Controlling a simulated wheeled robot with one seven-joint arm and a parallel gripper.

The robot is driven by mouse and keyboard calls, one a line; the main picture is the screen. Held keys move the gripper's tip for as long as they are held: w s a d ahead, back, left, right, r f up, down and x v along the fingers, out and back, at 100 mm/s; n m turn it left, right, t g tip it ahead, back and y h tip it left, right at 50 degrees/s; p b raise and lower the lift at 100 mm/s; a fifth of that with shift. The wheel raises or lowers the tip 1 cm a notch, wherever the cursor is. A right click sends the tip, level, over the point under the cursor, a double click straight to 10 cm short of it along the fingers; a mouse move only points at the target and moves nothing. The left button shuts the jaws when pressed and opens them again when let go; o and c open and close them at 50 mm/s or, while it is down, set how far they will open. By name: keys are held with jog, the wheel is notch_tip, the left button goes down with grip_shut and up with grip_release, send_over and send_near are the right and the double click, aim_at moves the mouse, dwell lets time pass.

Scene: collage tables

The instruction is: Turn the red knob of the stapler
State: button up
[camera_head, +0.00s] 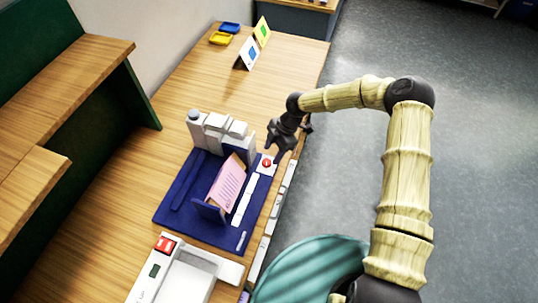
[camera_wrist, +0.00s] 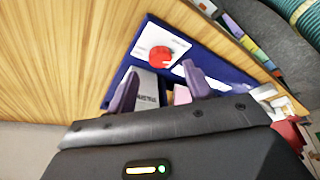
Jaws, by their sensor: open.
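The stapler is a blue-based machine (camera_head: 172,208) with a grey-white head block (camera_head: 215,130), standing on the wooden table. Its red knob (camera_head: 267,162) sits on a white plate at the right corner of the base. In the wrist view the red knob (camera_wrist: 160,57) is in plain sight on its white plate, just beyond the fingers. A pink folded booklet (camera_head: 227,184) stands tilted on the base. My gripper (camera_head: 280,153) is open and empty, close to the knob at the table's right side. In the wrist view its two purplish fingers (camera_wrist: 160,86) are apart, and the knob shows beyond the gap.
A white device (camera_head: 190,275) with a red switch stands at the front. Folded cards (camera_head: 248,52) and small blue and yellow trays (camera_head: 221,38) are at the back. A green-sided wooden shelf (camera_head: 100,60) is on the left. The table between stapler and cards is clear.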

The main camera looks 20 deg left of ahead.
aim_at(267, 161)
jog(key=shift+p+x, duration=0.55)
jog(key=shift+x, duration=1.6)
jog(key=c, duration=1)
